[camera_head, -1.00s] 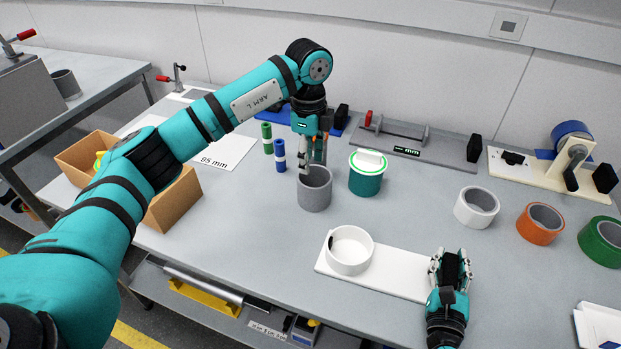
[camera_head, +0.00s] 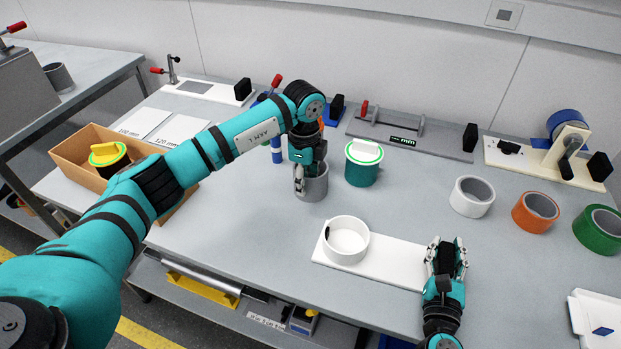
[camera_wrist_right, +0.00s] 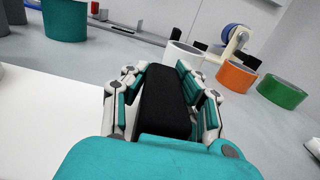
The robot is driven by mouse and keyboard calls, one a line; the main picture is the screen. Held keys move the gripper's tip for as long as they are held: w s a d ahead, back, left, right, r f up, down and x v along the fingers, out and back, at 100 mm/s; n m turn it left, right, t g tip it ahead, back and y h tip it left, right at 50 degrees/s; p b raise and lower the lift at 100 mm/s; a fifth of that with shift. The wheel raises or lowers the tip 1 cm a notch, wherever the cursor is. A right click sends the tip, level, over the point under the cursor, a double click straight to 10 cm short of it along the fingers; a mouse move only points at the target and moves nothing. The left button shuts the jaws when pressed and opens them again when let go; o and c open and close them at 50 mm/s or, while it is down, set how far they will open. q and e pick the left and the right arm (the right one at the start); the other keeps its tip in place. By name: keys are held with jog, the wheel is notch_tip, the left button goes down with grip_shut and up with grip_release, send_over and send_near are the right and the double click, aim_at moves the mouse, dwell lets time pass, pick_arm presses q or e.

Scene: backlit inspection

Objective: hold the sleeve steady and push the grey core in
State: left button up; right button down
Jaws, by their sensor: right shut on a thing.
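The grey core (camera_head: 317,187), an open grey cylinder, stands upright on the table. My left gripper (camera_head: 299,182) is down at its left side, with one finger against or in front of its wall. The other finger is hidden, so its opening is unclear.
A green canister (camera_head: 362,170) stands just right of the core. White (camera_head: 472,197), orange (camera_head: 536,213) and green (camera_head: 600,230) tape rolls stand at right. A cardboard box (camera_head: 75,155) is at left. The table between canister and sleeve is clear.

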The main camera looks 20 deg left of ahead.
pick_arm(q)
jog(key=shift+f, duration=0.7)
jog(key=shift+c, duration=0.2)
grip_shut()
jog(key=shift+r, duration=0.1)
notch_tip(320, 180, up, 10)
jog(key=shift+f, duration=0.1)
jog(key=s+d+r+m, duration=0.2)
jog(key=s+d+m, duration=0.8)
jog(key=s+m, duration=0.1)
jog(key=shift+s+r+m, duration=0.4)
jog(key=shift+s, duration=0.1)
